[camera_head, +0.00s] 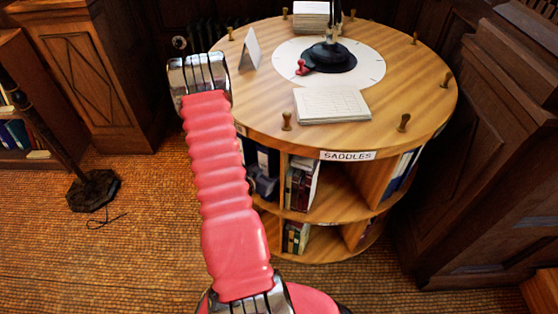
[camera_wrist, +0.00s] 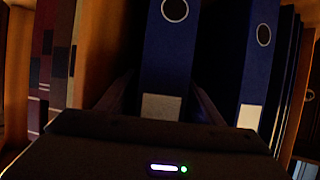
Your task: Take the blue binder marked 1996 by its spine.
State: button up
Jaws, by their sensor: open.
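In the wrist view a blue binder (camera_wrist: 168,55) stands upright straight ahead, with a round finger hole near the top of its spine and a pale label low down. No year can be read on it. My gripper (camera_wrist: 163,95) is open, one dark finger at each side of this spine. Whether the fingers touch it cannot be told. A second blue binder (camera_wrist: 258,70) with a similar hole and label stands to the right, across a dark gap. In the head view blue binders (camera_head: 267,160) show in the round table's shelf, partly hidden behind my arm.
Dark red books (camera_wrist: 45,55) stand left of the binders, and more dark spines (camera_wrist: 290,80) at right. A dark stand (camera_head: 93,190) is on the left floor.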

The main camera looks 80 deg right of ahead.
jog(key=shift+c, duration=0.5)
grip_shut()
dwell(0.4)
